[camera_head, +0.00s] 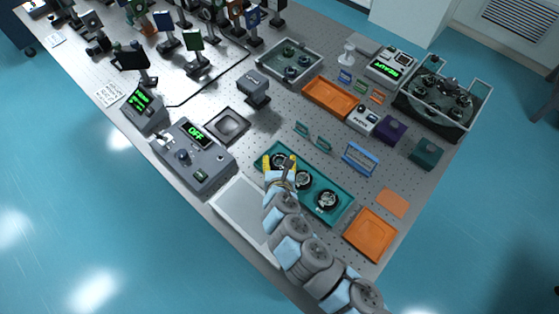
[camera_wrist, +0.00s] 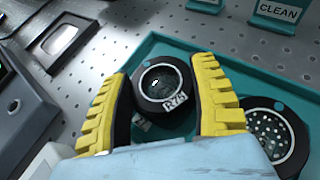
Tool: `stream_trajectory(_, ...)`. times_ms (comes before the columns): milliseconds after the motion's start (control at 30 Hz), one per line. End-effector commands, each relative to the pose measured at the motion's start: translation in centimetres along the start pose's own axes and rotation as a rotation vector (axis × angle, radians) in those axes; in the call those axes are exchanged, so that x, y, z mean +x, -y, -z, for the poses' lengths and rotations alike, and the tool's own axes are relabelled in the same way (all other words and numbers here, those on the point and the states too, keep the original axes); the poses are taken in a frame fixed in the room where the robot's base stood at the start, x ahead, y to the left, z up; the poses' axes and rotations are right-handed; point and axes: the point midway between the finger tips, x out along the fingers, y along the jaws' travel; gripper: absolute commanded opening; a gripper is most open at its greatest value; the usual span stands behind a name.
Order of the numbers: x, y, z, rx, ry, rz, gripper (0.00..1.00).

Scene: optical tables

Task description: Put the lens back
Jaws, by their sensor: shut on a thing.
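My gripper (camera_head: 280,162) is at the left end of the teal tray (camera_head: 342,213), its yellow fingers pointing down. In the wrist view my gripper (camera_wrist: 165,95) is shut on a round black-rimmed lens (camera_wrist: 163,80), one finger on each side. The lens has a small white label, hard to read. It is over or in the tray's corner; I cannot tell whether it touches the tray floor. Two more round black mounts, a middle one (camera_head: 304,180) and a right one (camera_head: 327,200), sit in the tray. The middle one shows a dotted face (camera_wrist: 268,133) in the wrist view.
A grey device reading OFF (camera_head: 193,160) and a pale flat tray (camera_head: 243,210) lie left of the teal tray. Green signs, one reading CLEAN (camera_wrist: 277,12), stand behind it. A blue frame (camera_head: 360,159) and an orange tray (camera_head: 370,234) are to the right.

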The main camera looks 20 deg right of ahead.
Motion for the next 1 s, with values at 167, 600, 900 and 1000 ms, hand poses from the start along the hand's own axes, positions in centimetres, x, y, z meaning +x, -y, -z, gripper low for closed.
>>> stream_trajectory(167, 0.0, 0.0, 0.0, -0.001, 0.0, 0.0, 0.24)
stream_trajectory(600, 0.2, 0.1, 0.4, 0.0, -0.002, 0.001, 0.7)
stream_trajectory(900, -0.9, 0.2, -0.1, -0.002, -0.001, 0.003, 0.7)
stream_trajectory(1000, -2.1, 0.2, -0.2, -0.001, -0.001, 0.003, 0.7)
